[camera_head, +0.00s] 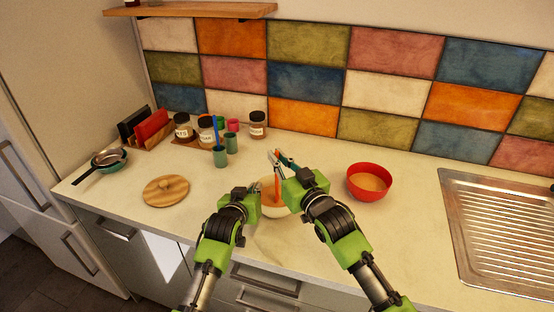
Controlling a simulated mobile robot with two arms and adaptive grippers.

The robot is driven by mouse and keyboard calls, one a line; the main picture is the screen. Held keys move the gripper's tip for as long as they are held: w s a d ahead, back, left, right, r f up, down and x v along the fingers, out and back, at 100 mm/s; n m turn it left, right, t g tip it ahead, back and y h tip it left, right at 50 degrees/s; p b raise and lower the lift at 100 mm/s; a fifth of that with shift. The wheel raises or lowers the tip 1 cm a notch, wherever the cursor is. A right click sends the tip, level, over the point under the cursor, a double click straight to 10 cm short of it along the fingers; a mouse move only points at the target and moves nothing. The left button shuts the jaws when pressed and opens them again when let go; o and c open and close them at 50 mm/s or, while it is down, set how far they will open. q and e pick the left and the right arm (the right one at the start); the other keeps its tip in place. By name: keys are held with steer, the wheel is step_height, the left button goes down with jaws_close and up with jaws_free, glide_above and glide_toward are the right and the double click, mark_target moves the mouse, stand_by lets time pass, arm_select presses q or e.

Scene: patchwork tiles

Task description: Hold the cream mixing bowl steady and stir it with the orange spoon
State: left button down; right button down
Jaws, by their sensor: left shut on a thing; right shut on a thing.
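The cream mixing bowl (274,211) stands on the counter in front of me, partly hidden behind my two grippers. My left gripper (257,188) is at the bowl's left rim and is shut on it. The orange spoon (277,188) stands nearly upright with its lower end inside the bowl. My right gripper (280,160) is above the bowl, shut on the upper part of the spoon. The bowl's contents are mostly hidden.
A red bowl (381,193) with tan contents stands to the right, before the metal sink drainer (500,240). A round wooden board (165,194) lies to the left. Spice jars (183,132) and green cups (220,157) stand behind. A small pan (107,161) sits far left.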

steer(key=shift+r, duration=3.7)
steer(key=shift+r, duration=2)
arm_select(q)
steer(key=c, duration=2.2)
jaws_free()
steer(key=shift+o, duration=0.2)
steer(key=v, duration=1.2)
